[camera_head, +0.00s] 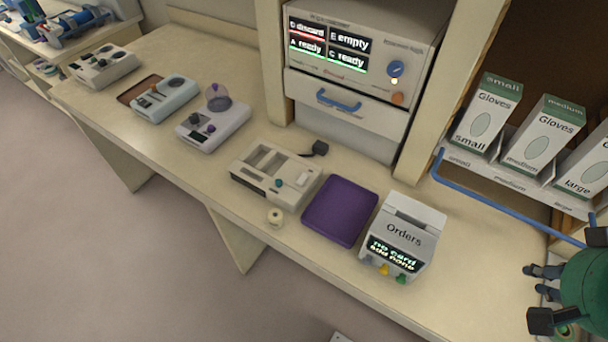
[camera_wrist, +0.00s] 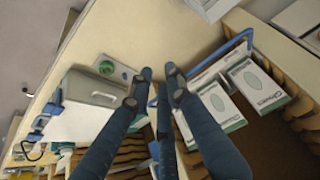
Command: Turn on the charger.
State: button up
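No thing in view has a readable charger label. A pale device with long slots and a small teal button (camera_head: 278,184) lies mid-bench in the head view, with a black plug-like block (camera_head: 320,148) behind it. I cannot tell if it is the charger. In the wrist view, a green round button (camera_wrist: 107,67) sits on a grey plate left of my fingers. My gripper (camera_head: 540,281) is at the right edge of the head view, over the bench's right end. It also shows in the wrist view (camera_wrist: 159,72), its fingertips apart with nothing between them; it touches nothing that I can see.
A purple tray (camera_head: 340,210) and an "Orders" box (camera_head: 404,235) stand mid-bench. Glove boxes (camera_head: 536,133) stand on a right shelf behind a blue rail (camera_head: 490,203). A cabinet with a status screen (camera_head: 330,48) is at the back. Bench between Orders box and gripper is clear.

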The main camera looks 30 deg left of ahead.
jog(key=shift+w+a+r, duration=0.1)
jog(key=shift+w+a, duration=0.1)
grip_shut()
jog(key=w+a+r+g+p, duration=0.1)
jog(key=w+a+r+p, duration=0.15)
jog(key=w+a, duration=0.65)
jog(key=g+p, duration=0.2)
jog(key=p, duration=0.6)
send_over(308, 176)
jog(key=s, duration=0.4)
jog(key=s+f+x, duration=0.1)
jog(key=s+x, duration=0.2)
jog(key=x, duration=1.1)
jog(key=shift+w+a+r, duration=0.1)
jog(key=shift+w+r, duration=0.05)
jog(key=b+x, duration=0.1)
jog(key=x, duration=1.3)
